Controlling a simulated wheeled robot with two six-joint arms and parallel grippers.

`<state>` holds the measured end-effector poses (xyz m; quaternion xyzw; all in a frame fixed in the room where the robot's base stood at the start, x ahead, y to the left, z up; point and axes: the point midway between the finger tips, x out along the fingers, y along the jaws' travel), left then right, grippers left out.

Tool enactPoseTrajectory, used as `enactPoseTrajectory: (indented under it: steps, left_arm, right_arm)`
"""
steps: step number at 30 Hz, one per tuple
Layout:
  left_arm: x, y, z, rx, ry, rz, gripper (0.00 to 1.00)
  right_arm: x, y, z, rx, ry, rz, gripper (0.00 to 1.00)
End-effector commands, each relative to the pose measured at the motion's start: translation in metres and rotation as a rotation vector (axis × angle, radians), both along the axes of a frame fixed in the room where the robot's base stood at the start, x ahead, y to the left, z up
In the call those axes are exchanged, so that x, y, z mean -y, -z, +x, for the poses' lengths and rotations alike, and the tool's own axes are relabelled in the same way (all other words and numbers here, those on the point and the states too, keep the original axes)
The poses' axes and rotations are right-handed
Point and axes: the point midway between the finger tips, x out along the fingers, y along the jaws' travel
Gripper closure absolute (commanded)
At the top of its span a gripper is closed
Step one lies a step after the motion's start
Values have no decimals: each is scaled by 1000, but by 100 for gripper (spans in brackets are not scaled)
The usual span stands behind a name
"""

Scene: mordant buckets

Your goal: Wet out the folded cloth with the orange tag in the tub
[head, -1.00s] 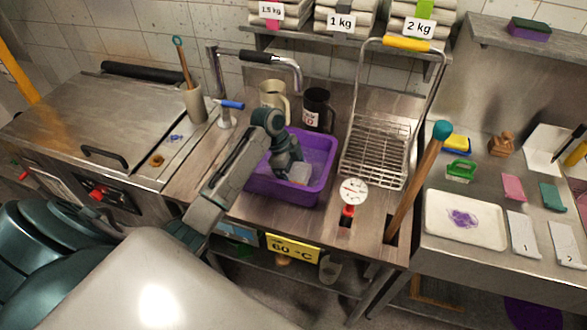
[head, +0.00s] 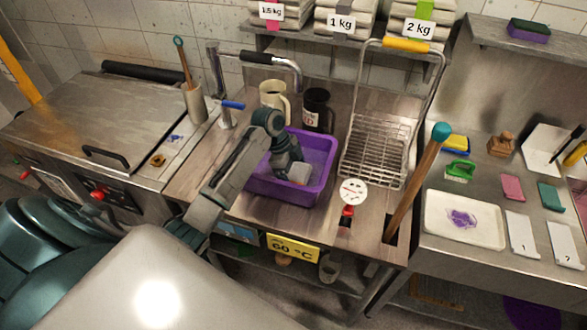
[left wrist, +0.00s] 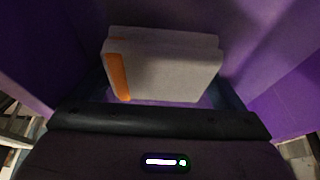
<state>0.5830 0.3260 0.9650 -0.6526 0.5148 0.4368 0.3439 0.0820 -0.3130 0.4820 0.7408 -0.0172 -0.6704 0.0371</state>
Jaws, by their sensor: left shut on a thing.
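The purple tub (head: 322,160) stands on the steel counter. My left gripper (head: 296,178) reaches down into it and is shut on the folded cloth (head: 300,172), a pale grey block. In the left wrist view the cloth (left wrist: 165,65) sits between the fingers of my left gripper (left wrist: 160,95), with its orange tag (left wrist: 118,77) at the left end. Purple tub walls (left wrist: 265,50) surround it. I cannot tell whether the cloth touches the tub floor or how much liquid is there. My right gripper is not in view.
A wire basket (head: 375,150) with a yellow handle stands right of the tub. A wooden stick with a teal end (head: 418,180) leans further right.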

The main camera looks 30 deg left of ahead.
Motion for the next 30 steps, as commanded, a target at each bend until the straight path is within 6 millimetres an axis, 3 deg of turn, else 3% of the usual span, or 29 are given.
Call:
enactPoseTrajectory:
  steps: [20, 30]
  left_arm:
    - [-11, -1, 7, 2, -1, 0, 33]
    - [0, -2, 0, 1, 1, 0, 33]
  right_arm:
    - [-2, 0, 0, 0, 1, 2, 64]
    - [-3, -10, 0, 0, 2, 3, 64]
